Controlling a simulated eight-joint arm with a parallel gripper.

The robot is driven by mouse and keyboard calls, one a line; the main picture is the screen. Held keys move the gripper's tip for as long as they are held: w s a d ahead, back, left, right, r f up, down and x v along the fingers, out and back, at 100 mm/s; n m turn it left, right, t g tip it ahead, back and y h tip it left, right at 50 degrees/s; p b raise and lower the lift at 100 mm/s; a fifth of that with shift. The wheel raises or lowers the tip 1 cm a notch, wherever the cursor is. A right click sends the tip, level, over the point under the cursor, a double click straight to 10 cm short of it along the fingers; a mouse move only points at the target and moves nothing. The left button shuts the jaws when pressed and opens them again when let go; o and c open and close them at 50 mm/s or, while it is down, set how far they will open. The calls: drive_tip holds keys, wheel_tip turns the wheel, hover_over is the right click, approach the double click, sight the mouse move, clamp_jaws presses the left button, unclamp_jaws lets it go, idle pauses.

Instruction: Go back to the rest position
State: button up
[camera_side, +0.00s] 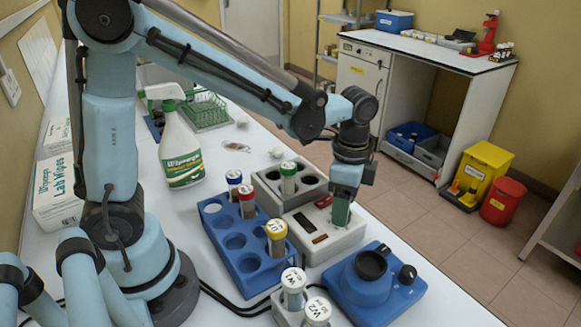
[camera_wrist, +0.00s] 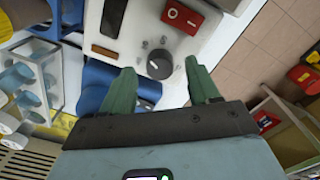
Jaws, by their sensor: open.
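My gripper (camera_side: 342,212) points down over the front of a white heater-like device (camera_side: 318,248) on the bench. In the wrist view my green fingers (camera_wrist: 161,72) are spread apart and hold nothing. A grey control knob (camera_wrist: 159,64) on the device's panel appears between the fingertips, with no clear contact. A red switch (camera_wrist: 182,17) sits beside the knob. In the side view the fingers hide the knob.
A blue rack (camera_side: 236,247) holds several capped tubes left of the device. A grey block (camera_side: 305,197) holds a green-capped tube (camera_side: 288,180). A blue instrument (camera_side: 350,292) and white-capped bottles (camera_side: 294,283) stand in front. A spray bottle (camera_side: 180,150) stands behind.

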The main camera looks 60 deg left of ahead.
drive_tip(key=shift+f, duration=0.7)
drive_tip(key=shift+r, duration=0.1)
wheel_tip(320, 180, up, 12)
wheel_tip(320, 180, down, 12)
drive_tip(key=shift+n, duration=0.3)
drive_tip(key=n, duration=0.7)
drive_tip(key=shift+n, duration=0.4)
drive_tip(key=n, duration=0.8)
drive_tip(key=shift+n, duration=0.4)
